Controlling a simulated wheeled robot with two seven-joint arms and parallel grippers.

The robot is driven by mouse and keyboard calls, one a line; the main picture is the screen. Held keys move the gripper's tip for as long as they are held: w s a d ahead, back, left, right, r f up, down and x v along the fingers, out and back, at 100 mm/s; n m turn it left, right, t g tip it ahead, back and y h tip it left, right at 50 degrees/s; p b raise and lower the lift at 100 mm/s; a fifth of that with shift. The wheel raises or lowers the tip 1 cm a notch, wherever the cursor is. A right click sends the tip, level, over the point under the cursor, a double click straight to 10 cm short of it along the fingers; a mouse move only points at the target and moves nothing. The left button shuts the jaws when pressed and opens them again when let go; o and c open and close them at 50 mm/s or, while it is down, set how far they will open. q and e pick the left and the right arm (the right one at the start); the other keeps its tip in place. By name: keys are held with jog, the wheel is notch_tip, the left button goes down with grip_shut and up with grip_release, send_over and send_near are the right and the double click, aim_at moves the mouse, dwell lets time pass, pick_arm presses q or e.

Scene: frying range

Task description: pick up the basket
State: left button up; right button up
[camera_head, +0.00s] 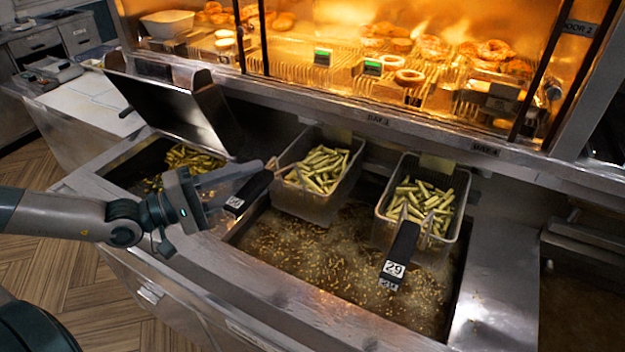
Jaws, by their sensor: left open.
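Two wire baskets of cut green-yellow fries sit at the fryer's back: a left basket (318,205) and a right basket (428,238). The left basket's black handle (250,192) points front-left and carries a white number label. The right basket's black handle (400,252) points toward the front and is labelled 29. My left gripper (238,185) is open at the end of the left basket's handle, with its fingers beside it. Whether the fingers touch the handle cannot be told. My right gripper is out of view.
The oil vat (310,255) is full of bubbling oil. A tilted metal lid (170,100) stands over another vat with fries (192,158) at the left. A lit glass display of doughnuts (490,50) runs along the back. Bare steel counter (500,290) lies at the right.

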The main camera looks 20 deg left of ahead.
aim_at(265, 176)
pick_arm(q)
jog(key=shift+w+d+f+b, duration=0.25)
jog(key=shift+w+d+b, duration=0.1)
jog(key=shift+w+b, duration=0.3)
jog(key=shift+r, duration=0.2)
jog(key=shift+x, duration=1)
jog(key=shift+c, duration=0.6)
grip_shut()
